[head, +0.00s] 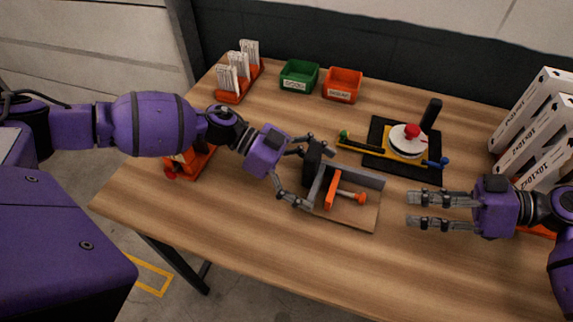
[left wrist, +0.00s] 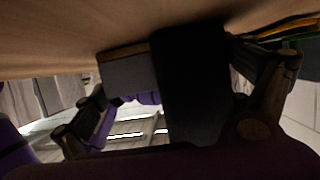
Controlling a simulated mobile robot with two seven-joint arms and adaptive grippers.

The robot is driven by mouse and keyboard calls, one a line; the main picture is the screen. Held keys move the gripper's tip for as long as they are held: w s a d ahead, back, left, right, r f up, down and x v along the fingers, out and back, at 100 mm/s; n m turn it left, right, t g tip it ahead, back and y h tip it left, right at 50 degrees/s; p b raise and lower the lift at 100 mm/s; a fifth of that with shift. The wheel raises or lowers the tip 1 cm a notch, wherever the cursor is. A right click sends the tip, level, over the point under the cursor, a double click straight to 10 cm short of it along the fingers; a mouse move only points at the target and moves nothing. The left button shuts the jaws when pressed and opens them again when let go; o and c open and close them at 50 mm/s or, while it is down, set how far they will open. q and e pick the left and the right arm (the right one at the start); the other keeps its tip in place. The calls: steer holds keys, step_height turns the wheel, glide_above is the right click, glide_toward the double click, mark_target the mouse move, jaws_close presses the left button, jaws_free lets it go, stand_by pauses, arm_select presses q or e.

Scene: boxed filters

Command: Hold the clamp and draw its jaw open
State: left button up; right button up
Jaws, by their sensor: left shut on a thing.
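The clamp has a grey frame (head: 352,177), an orange jaw plate (head: 332,189) and an orange-tipped screw (head: 351,195), on a thin board (head: 352,212) on the table. An upright black block (head: 315,155) stands at its left end. My left gripper (head: 309,173) is shut on this black block, one finger on the far side and one on the near side. The left wrist view shows the dark block (left wrist: 190,85) between the fingers. My right gripper (head: 412,210) is open and empty, to the right of the clamp, its fingers pointing left at the screw side.
A black mat (head: 428,171) with a white round filter (head: 405,139) and a yellow bar lies behind. Green (head: 299,76) and orange (head: 342,85) bins and a rack of white cards (head: 239,75) stand at the back. White boxes (head: 535,130) stand at right. The front table is clear.

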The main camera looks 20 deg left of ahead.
arm_select(q)
steer(key=shift+w+r, duration=0.1)
steer(key=shift+r, duration=0.05)
arm_select(e)
steer(key=shift+c, duration=1.2)
steer(key=a+r+n+h, duration=0.1)
steer(key=a+r+h, duration=0.1)
steer(key=a, duration=0.1)
steer(key=a+r+n+h, duration=0.1)
steer(key=a+r+h, duration=0.1)
steer(key=a+r, duration=0.1)
steer(key=a+r+n+h, duration=0.1)
steer(key=a+r+h, duration=0.1)
steer(key=shift+a+r+n, duration=0.3)
steer(key=shift+a+r, duration=0.1)
jaws_close()
steer(key=shift+t, duration=0.3)
steer(key=x, duration=1)
steer(key=shift+s, duration=0.1)
arm_select(q)
steer(key=shift+d, duration=0.1)
arm_select(e)
glide_above(374, 206)
arm_select(q)
steer(key=shift+w+a, duration=0.1)
steer(key=shift+a, duration=0.1)
